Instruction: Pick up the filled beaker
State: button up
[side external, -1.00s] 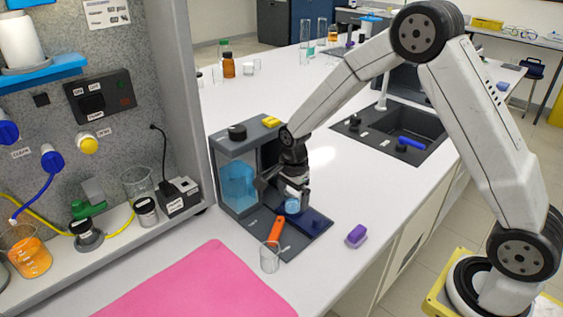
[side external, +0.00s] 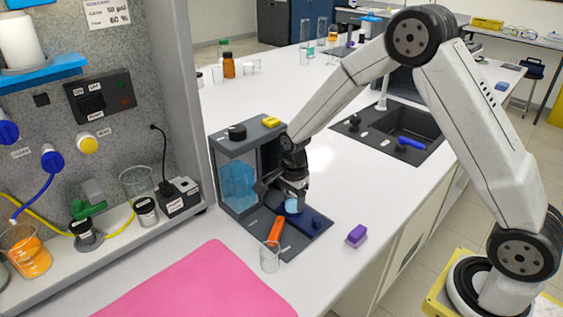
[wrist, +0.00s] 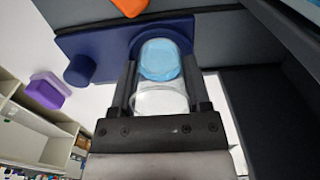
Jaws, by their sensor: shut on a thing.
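The filled beaker (side external: 292,206) is clear glass with light blue liquid. It stands at the dark blue platform of the membrane rig, in front of the blue tank, and looks upright. In the wrist view the beaker (wrist: 160,61) sits between the two dark fingers, its blue part framed by a round dark blue collar. My gripper (side external: 294,199) is down around it from above, and it also shows in the wrist view (wrist: 159,72), shut on the beaker. I cannot tell whether the beaker's base touches the platform.
The rig's blue tank (side external: 237,186) stands close left of my gripper. An orange handle (side external: 276,228) and an empty glass beaker (side external: 270,258) are in front. A purple block (side external: 357,235) lies to the right. A pink mat (side external: 205,288) covers the near bench; a sink (side external: 405,128) is behind.

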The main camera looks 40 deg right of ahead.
jog(key=shift+r, duration=0.1)
jog(key=shift+r, duration=0.8)
jog(key=s+r, duration=1.1)
jog(key=s, duration=0.3)
jog(key=shift+a, duration=0.1)
dwell(0.4)
